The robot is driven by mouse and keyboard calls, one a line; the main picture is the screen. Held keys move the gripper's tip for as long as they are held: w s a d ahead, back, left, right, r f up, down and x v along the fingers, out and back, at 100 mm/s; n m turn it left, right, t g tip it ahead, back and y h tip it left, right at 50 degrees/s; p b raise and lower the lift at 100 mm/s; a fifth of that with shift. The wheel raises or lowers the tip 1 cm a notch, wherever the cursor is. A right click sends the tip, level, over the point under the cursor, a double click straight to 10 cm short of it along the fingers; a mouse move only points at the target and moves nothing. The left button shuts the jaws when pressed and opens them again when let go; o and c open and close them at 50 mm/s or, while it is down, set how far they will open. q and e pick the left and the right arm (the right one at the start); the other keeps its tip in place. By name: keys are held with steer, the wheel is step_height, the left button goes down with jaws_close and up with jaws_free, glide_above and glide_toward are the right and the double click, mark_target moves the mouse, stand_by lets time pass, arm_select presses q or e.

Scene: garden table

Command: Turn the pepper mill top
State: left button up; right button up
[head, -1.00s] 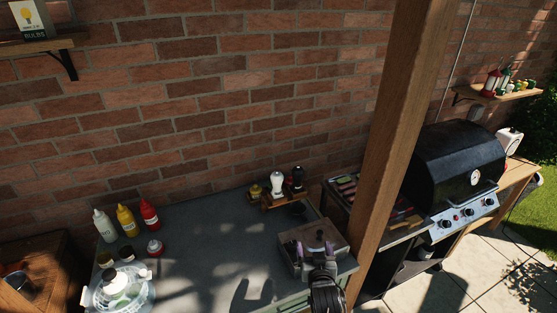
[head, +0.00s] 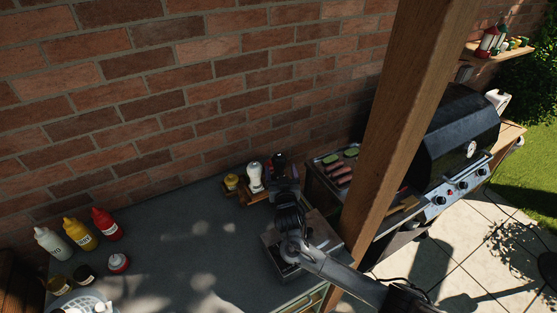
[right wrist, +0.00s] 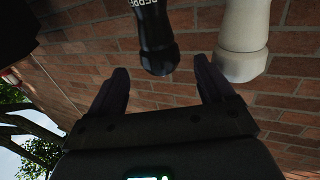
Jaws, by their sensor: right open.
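The black pepper mill (head: 278,160) stands upright at the back of the table, partly hidden by my right gripper. In the right wrist view it appears upside down, with its top (right wrist: 159,58) between the fingertips in the picture and gaps on both sides. Part of its lettering shows. My right gripper (right wrist: 161,78) is open and empty; in the head view it is at the mill (head: 286,188). A white mill (head: 254,178) stands left of the pepper mill, and in the right wrist view it is right of the fingers. My left gripper is out of view.
The mills stand on a small wooden tray (head: 256,198) with a yellow-topped jar (head: 231,182). A wooden box (head: 322,233) lies below my right arm. A wooden post (head: 400,130) rises to the right. The grey table (head: 180,235) has clear room at left of the tray.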

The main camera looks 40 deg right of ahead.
mark_target(279, 166)
steer(key=shift+x, duration=3)
steer(key=c, duration=1)
steer(key=shift+f+m+g+h+b, duration=0.1)
steer(key=shift+m+g+h+b, duration=0.2)
steer(key=shift+m+h+b, duration=0.25)
steer(key=shift+g+h, duration=0.3)
steer(key=shift+h, duration=0.05)
steer(key=shift+m, duration=0.25)
steer(key=o, duration=1)
